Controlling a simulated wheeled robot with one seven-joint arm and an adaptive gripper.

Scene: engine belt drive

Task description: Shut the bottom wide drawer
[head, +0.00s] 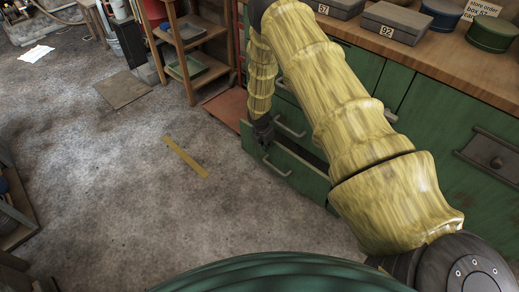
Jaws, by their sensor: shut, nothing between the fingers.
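The bottom wide drawer (300,172) is in the green cabinet at the picture's centre. It stands out a little from the cabinet, with a dark gap showing along its top edge. Its metal bar handle (276,168) faces the open floor. My gripper (263,143) is small in view, pointing down at the drawer's top left part, and looks shut and empty. I cannot tell whether it touches the drawer front. My arm hides the right part of the drawer and much of the cabinet.
Another drawer handle (290,124) sits just above. The wooden worktop (440,55) carries boxes and round tins. A wooden shelf (188,50) stands at the back left. The concrete floor before the drawer is clear, apart from a yellow strip (185,158).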

